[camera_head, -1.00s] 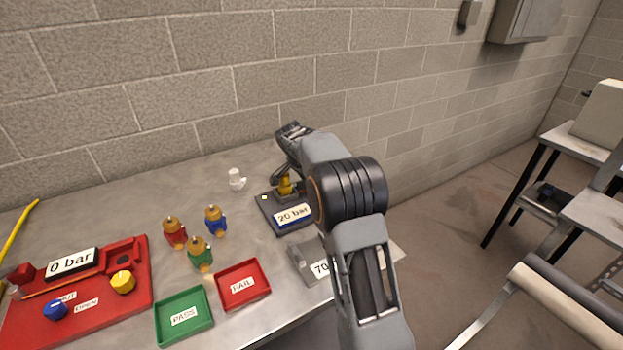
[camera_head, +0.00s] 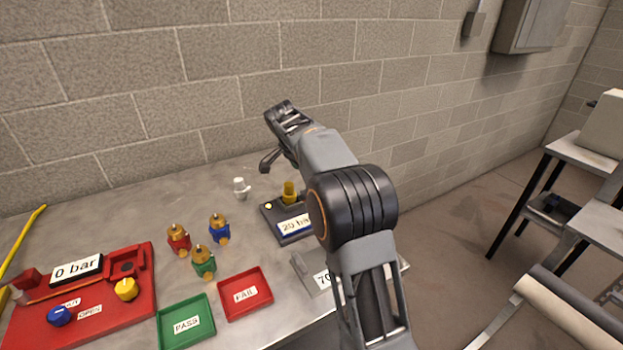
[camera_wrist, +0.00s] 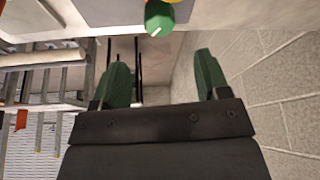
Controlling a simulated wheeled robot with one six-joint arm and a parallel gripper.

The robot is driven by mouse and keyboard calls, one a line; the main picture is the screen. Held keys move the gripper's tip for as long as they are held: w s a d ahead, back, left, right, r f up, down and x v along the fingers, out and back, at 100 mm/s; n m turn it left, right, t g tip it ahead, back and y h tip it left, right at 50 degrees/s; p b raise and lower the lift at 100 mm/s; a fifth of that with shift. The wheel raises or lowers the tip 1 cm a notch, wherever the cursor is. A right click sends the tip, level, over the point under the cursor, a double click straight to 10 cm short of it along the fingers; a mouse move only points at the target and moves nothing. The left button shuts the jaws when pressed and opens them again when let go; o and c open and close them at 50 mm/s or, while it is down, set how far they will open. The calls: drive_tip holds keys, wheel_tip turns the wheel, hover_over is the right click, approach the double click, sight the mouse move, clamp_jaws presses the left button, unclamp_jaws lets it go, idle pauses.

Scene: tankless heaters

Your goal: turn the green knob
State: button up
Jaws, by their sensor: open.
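A green knob (camera_wrist: 158,17) with a white mark shows at the top edge of the wrist view, with a bit of yellow beside it. It sits against a grey surface. I cannot pick out this knob in the head view. My gripper (camera_wrist: 161,68) is open and empty in the wrist view, with its two green fingers wide apart. The knob lies beyond the fingertips, apart from them. In the head view my gripper (camera_head: 268,160) is above and left of the yellow fitting (camera_head: 290,192) on the dark "20 bar" unit (camera_head: 275,224).
Red, blue and green valves with brass tops stand left of the unit, near a white fitting (camera_head: 241,188). A green PASS tray (camera_head: 163,327) and red FAIL tray (camera_head: 228,311) lie in front. A red panel (camera_head: 105,315) is at left. A block wall (camera_head: 200,100) stands behind.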

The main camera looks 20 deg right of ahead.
drive_tip(key=shift+v, duration=2.1)
drive_tip(key=s+a+r+n+t+y+p, duration=0.15)
drive_tip(key=s+n, duration=0.25)
drive_tip(key=s, duration=0.4)
drive_tip(key=s+a+n+y+p, duration=0.1)
drive_tip(key=s+a+n+p, duration=0.2)
drive_tip(key=s, duration=0.4)
drive_tip(key=s+a+f+n+y, duration=0.1)
drive_tip(key=s+f+n, duration=0.2)
drive_tip(key=s, duration=0.3)
drive_tip(key=s+a+f+n+y, duration=0.1)
drive_tip(key=s+f+n, duration=0.2)
drive_tip(key=s, duration=0.4)
drive_tip(key=shift+s+a+n+t+p, duration=0.25)
drive_tip(key=shift+a+n+t+p, duration=0.15)
drive_tip(key=shift+n, duration=0.4)
